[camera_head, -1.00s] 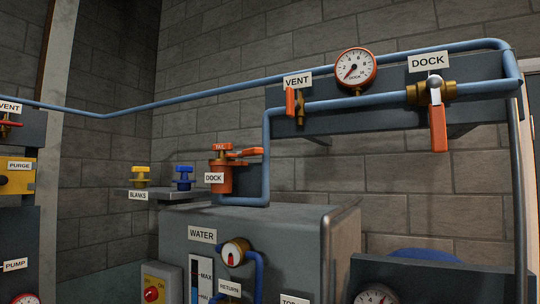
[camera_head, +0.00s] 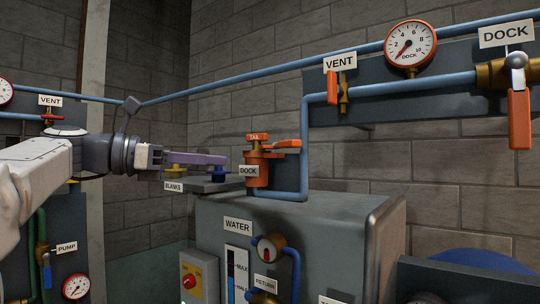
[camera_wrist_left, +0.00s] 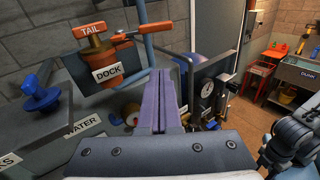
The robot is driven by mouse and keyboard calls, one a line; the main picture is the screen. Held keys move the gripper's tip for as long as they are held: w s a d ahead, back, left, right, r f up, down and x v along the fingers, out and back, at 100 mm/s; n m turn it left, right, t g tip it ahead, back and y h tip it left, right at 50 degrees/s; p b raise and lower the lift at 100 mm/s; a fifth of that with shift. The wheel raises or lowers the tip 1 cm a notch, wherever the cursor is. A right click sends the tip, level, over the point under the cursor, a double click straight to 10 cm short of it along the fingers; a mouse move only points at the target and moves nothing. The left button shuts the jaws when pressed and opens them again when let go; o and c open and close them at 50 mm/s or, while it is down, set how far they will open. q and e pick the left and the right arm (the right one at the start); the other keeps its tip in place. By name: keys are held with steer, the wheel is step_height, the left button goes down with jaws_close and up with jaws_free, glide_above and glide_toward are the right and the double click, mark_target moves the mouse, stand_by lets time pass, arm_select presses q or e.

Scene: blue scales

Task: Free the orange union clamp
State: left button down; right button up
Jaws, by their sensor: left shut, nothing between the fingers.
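The orange union clamp (camera_head: 258,170) stands on the grey tank at the lower end of the blue pipe, with a DOCK label on it. Its orange lever (camera_head: 286,144) points right, and a TAIL tag sits on top. In the left wrist view the clamp (camera_wrist_left: 97,60) is at upper left, its lever (camera_wrist_left: 143,31) reaching right. My left gripper (camera_head: 225,160) comes in from the left, its purple fingers shut and empty, just left of the clamp and apart from it. The shut fingers also show in the wrist view (camera_wrist_left: 160,75), below the lever.
The BLANKS shelf (camera_head: 205,186) with a blue blank (camera_head: 218,174) and a yellow one (camera_head: 178,170) lies under my left gripper. The grey tank (camera_head: 340,208) stands below the clamp. Above right are the VENT valve (camera_head: 343,95), gauge (camera_head: 410,45) and DOCK valve (camera_head: 518,105).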

arm_select(q)
step_height(320, 180, up, 3)
steer(key=a, duration=0.2)
steer(key=p, duration=0.5)
glide_toward(285, 144)
steer(key=shift+n+h, duration=0.3)
steer(key=shift+h, duration=0.1)
steer(key=x, duration=0.6)
steer(key=shift+w+d+f, duration=0.25)
steer(key=shift+w+f, duration=0.1)
